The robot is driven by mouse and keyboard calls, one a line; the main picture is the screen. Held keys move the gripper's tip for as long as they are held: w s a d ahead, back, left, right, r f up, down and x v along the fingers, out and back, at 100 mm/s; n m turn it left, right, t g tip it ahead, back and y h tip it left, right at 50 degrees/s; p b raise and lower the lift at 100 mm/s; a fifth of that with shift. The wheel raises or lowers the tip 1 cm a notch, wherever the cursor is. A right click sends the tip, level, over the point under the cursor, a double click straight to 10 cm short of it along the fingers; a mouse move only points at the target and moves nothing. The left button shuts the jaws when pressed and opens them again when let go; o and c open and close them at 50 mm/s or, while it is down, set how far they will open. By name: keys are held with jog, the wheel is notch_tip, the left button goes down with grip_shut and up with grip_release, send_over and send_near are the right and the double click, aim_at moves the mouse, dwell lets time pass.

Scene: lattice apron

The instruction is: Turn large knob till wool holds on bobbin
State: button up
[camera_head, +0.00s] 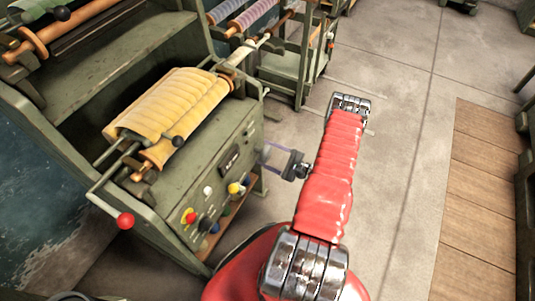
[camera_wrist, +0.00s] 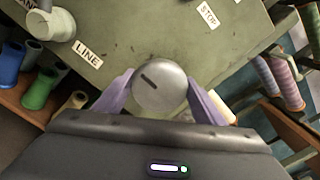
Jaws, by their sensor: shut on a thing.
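A large round grey knob (camera_wrist: 160,88) with a dark pointer mark sits on the green panel (camera_wrist: 135,35) in the wrist view. My gripper's (camera_head: 268,153) two purple fingers stand on either side of this knob and are shut on it. The mark slants from upper left to lower right. In the head view the gripper reaches left to the machine's panel; I cannot make out the held knob there. Thick yellow wool (camera_head: 185,105) is wound in a wide roll on the machine's upper part. Whether it grips the bobbin beneath cannot be told.
A LINE label (camera_wrist: 87,54) and a STOP label (camera_wrist: 208,14) mark the panel. A pale knob (camera_wrist: 55,25) is at upper left. Several coloured spools stand on a shelf below. A red-ended lever (camera_head: 125,221) sticks out front. The concrete floor (camera_head: 395,130) at right is clear.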

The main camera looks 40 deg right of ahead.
jog(key=shift+d, duration=0.1)
jog(key=shift+c, duration=0.4)
jog(key=shift+m, duration=0.4)
jog(key=m, duration=1)
jog(key=shift+d, duration=0.1)
jog(key=m, duration=0.5)
jog(key=shift+w+d, duration=0.1)
jog(key=shift+d, duration=0.05)
jog(key=m, duration=0.5)
jog(key=shift+d+f, duration=0.1)
jog(key=shift+d, duration=0.05)
